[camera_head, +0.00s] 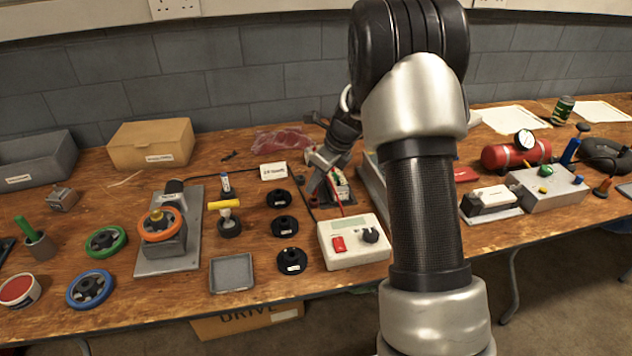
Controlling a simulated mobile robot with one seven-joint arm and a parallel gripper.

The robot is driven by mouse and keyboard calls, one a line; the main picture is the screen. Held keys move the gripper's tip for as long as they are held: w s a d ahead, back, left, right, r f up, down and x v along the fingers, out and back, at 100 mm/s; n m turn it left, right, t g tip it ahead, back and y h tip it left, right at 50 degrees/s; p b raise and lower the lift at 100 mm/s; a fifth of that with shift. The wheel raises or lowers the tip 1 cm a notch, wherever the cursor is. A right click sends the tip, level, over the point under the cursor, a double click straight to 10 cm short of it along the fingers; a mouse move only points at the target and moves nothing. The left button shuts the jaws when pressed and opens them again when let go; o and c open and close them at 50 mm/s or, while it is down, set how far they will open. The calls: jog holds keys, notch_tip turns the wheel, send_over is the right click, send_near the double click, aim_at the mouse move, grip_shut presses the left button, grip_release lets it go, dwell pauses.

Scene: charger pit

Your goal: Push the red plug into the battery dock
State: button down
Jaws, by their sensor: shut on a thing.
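My arm reaches over the table, and my gripper (322,178) points down at the back of the white charger box. It is shut; the thing between its fingers is mostly hidden, but a red lead (336,198) runs up to the fingertips, so it appears to be the red plug. The battery dock seems to be the dark unit (343,192) right at the gripper, partly covered by it. I cannot tell whether the plug touches or enters the dock. The white charger box (352,243) with a red switch and a black knob stands in front.
Several black round pieces (285,226) stand left of the charger box. A valve wheel on a metal plate (165,262) and a grey tray (231,273) are farther left. My arm hides the table to the right of the dock. A grey control box (548,190) stands at right.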

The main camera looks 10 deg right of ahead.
jog(key=shift+f+b, duration=0.6)
jog(key=shift+f, duration=0.6)
jog(key=c, duration=1.6)
grip_release()
jog(key=p+v, duration=0.4)
jog(key=v, duration=1.3)
jog(key=shift+d+r+p, duration=0.1)
jog(key=shift+r+p, duration=0.1)
jog(key=shift+p, duration=0.1)
